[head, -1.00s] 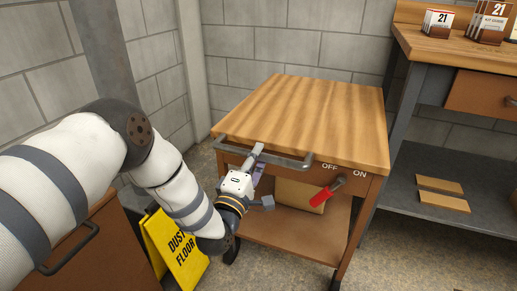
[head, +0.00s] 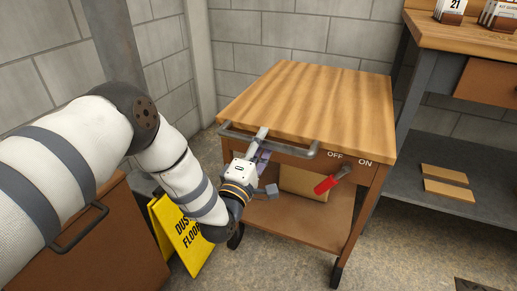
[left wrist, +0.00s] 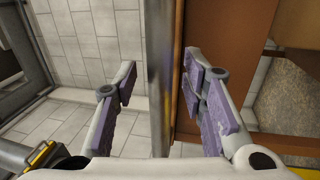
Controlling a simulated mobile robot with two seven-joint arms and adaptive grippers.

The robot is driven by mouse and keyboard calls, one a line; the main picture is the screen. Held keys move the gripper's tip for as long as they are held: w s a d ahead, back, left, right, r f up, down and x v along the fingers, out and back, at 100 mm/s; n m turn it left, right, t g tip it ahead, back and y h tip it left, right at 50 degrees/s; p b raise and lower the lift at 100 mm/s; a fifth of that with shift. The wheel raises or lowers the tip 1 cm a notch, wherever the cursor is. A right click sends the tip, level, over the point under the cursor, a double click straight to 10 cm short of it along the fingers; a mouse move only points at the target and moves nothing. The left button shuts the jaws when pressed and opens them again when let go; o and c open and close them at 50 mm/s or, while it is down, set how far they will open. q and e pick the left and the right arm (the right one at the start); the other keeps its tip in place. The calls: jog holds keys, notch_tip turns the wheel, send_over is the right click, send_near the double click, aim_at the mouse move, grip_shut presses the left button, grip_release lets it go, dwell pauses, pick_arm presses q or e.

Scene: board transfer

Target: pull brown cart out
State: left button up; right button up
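The brown cart (head: 300,100) has a striped wooden top, a lower shelf and dark casters. Its grey bar handle (head: 290,148) runs along the front edge. My left gripper (head: 264,150) is at this handle, left of its middle. In the left wrist view the handle (left wrist: 160,70) passes between the purple-padded fingers of my left gripper (left wrist: 160,95). The fingers are apart, with a gap on both sides of the bar. My right gripper is not in view.
A yellow floor sign (head: 180,238) stands left of the cart, beside a brown cabinet (head: 105,250). A workbench (head: 450,32) with a grey lower shelf (head: 405,190) stands to the right. Block walls are behind. The floor in front of the cart shows free room.

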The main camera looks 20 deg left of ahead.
pick_arm(q)
jog(key=s+f, duration=0.2)
jog(key=s, duration=0.9)
jog(key=shift+s+a+f, duration=0.15)
jog(key=shift+s+a, duration=0.1)
